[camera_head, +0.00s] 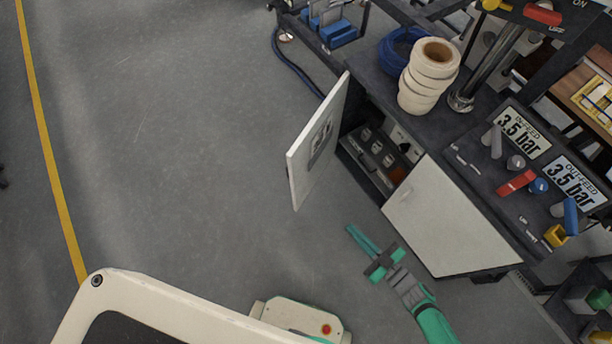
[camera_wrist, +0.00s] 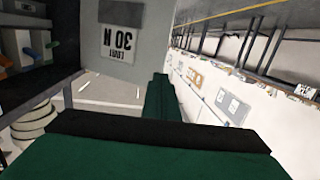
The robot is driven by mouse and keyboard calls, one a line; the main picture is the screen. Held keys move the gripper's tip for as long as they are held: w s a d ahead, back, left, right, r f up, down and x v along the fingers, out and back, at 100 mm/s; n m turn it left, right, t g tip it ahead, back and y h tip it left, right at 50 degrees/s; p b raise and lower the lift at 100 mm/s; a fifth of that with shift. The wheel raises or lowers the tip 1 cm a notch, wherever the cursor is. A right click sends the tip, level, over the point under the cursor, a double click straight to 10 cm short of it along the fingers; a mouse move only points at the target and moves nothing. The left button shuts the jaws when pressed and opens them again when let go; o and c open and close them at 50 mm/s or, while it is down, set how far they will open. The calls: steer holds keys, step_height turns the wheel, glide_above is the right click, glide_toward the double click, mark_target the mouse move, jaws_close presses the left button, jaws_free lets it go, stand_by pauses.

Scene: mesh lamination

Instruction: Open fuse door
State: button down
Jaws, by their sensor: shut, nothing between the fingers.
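The fuse door (camera_head: 312,165) is a white panel that stands swung out from the dark cabinet, with a dark label on its inner face. Behind it, the cabinet opening (camera_head: 378,155) shows several dark fuse units. My gripper (camera_head: 350,230) is green and shut, with nothing held. In the head view it appears below the opening and to the right of the door's lower corner, with a gap between them. In the wrist view my shut fingers (camera_wrist: 161,82) point away, and a grey panel with a printed label (camera_wrist: 116,40) shows beyond them.
A second white panel (camera_head: 450,220) covers the cabinet front to the right of the opening. White tape rolls (camera_head: 428,75) and a blue coil (camera_head: 398,50) sit on the bench top. Valves and pressure signs (camera_head: 522,132) are at right. The grey floor (camera_head: 180,130) at left is clear.

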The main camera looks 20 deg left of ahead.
steer(key=w+a+n+g+y, duration=0.3)
steer(key=w+a+g, duration=0.3)
steer(key=w, duration=0.4)
steer(key=t, duration=0.1)
glide_toward(295, 172)
steer(key=x, duration=0.6)
steer(key=shift+a, duration=0.25)
steer(key=shift+a, duration=0.15)
